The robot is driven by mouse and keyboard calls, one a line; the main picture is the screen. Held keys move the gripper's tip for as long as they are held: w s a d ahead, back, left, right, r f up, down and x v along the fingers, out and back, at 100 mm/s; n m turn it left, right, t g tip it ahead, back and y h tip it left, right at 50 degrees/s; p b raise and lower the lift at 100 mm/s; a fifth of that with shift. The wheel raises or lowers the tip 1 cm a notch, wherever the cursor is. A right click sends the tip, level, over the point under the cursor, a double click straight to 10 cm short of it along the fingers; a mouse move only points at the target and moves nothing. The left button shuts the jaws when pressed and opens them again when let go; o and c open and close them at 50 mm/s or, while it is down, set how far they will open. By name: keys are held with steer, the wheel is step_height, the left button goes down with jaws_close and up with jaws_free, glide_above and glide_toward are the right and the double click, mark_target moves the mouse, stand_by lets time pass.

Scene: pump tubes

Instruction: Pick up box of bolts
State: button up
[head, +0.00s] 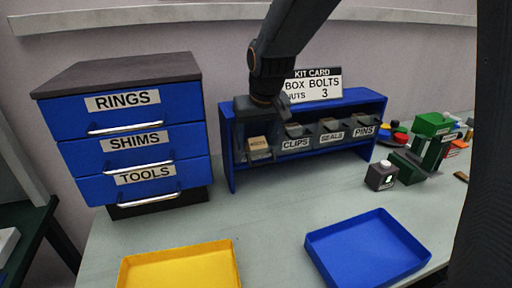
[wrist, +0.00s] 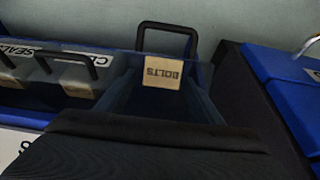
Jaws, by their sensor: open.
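My gripper (head: 259,122) points down over that leftmost bay, just above and behind the box in the head view. It is open and holds nothing that I can see. The fingertips are dark and hard to separate from the bin, so I cannot tell whether they touch it.
Bins labelled CLIPS (head: 296,143), SEALS (head: 331,135) and PINS (head: 364,130) stand to the right. A drawer cabinet (head: 133,137) stands close left. A kit card (head: 325,84) tops the rack. A yellow tray (head: 180,268) and blue tray (head: 368,250) lie in front.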

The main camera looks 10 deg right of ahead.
steer(key=shift+f, duration=0.25)
steer(key=c, duration=1.2)
steer(key=shift+r, duration=0.15)
